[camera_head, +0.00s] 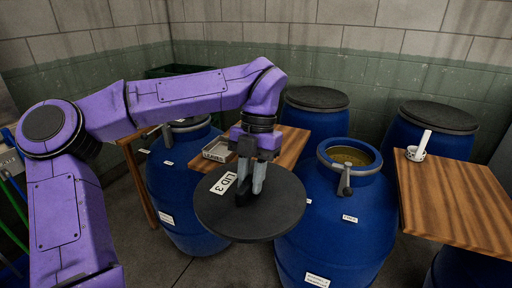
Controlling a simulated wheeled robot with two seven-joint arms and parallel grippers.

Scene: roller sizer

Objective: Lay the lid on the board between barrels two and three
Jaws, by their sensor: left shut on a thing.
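My left gripper (252,188) is shut on the dark round lid (282,212), at its middle. A white tag on the lid reads "LID 3". The lid is about level and hides part of the wooden board (292,147) and of the barrels beside it. I cannot tell whether it touches the board or hangs above it. An open blue barrel (345,220) with yellowish contents stands right of the board. Another blue barrel (165,185) stands to the left, its top partly behind my arm. My right gripper is not in view.
A small labelled tray (217,149) sits on the board's left part. Two dark-lidded blue barrels (315,98) (438,117) stand at the back. A second wooden board (455,205) at right carries a white cup with a handle or scoop (418,150).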

